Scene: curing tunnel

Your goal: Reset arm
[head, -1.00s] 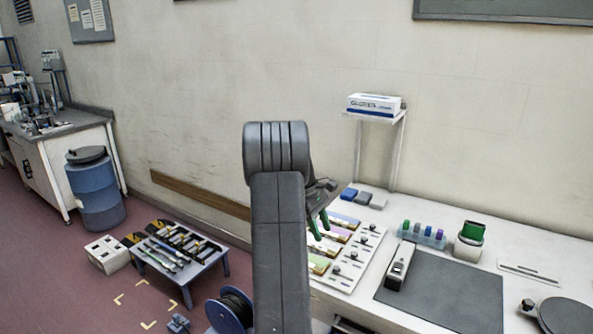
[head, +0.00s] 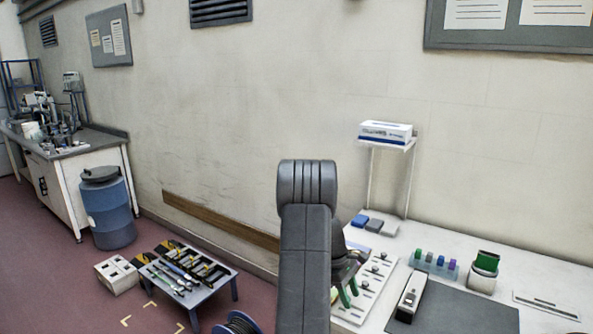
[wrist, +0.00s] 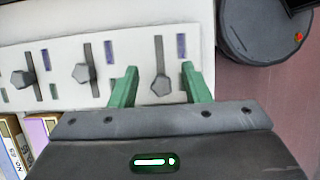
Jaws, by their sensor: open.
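My gripper (head: 348,294) has green fingers and hangs over the white panel with sliders (head: 364,292) on the bench. My dark arm stands upright in front of it and hides part of the panel.
The bench holds a dark mat (head: 455,310), a rack of coloured pieces (head: 434,264) and a green-topped container (head: 484,270). A white box (head: 385,131) sits on a raised shelf. A low tool table (head: 190,273) and a blue barrel (head: 108,210) stand left on the floor.

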